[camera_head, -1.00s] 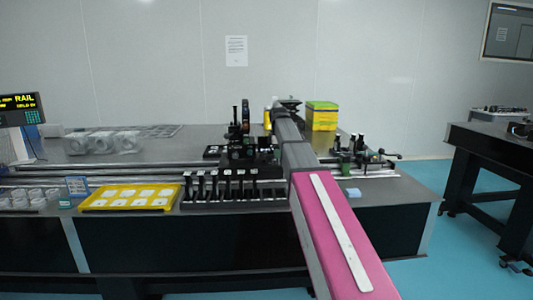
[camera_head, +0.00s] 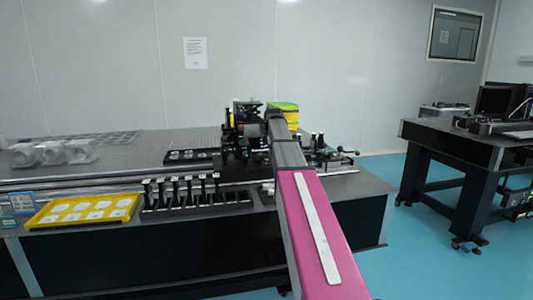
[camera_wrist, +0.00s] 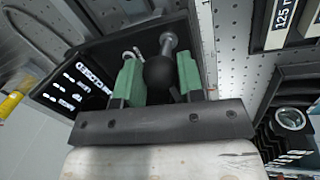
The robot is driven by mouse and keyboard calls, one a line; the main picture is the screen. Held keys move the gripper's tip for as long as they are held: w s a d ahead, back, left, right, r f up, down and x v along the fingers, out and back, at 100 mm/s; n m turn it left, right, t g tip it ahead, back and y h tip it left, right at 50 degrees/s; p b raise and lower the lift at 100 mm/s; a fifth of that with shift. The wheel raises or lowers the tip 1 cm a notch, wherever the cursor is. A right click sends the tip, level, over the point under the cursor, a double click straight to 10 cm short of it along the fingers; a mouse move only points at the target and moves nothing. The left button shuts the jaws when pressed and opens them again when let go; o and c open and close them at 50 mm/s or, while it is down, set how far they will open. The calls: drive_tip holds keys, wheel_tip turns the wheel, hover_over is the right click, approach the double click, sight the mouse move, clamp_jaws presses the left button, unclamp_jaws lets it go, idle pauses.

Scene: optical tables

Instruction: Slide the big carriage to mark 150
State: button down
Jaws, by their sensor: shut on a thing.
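The big carriage (camera_head: 232,140) is a dark assembly on the long rail (camera_head: 90,180) of the table, beside the end of my arm. In the wrist view, the two green fingers of my gripper (camera_wrist: 158,76) are shut on a round black knob (camera_wrist: 160,73) between them. The knob appears to belong to the carriage. In the head view my arm hides the fingers and part of the carriage. I cannot read mark 150 in either view.
A row of black holders (camera_head: 190,193) and a yellow tray (camera_head: 84,210) stand in front of the rail. A small optics assembly (camera_head: 325,155) stands to the right. A "125" label (camera_wrist: 287,20) shows in the wrist view.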

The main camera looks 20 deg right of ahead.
drive_tip(key=shift+d, duration=0.3)
drive_tip(key=c, duration=0.8)
unclamp_jaws()
drive_tip(key=shift+o, duration=0.2)
drive_tip(key=shift+r, duration=0.1)
wheel_tip(320, 180, up, 10)
drive_tip(key=s, duration=0.2)
drive_tip(key=shift+a+r, duration=0.25)
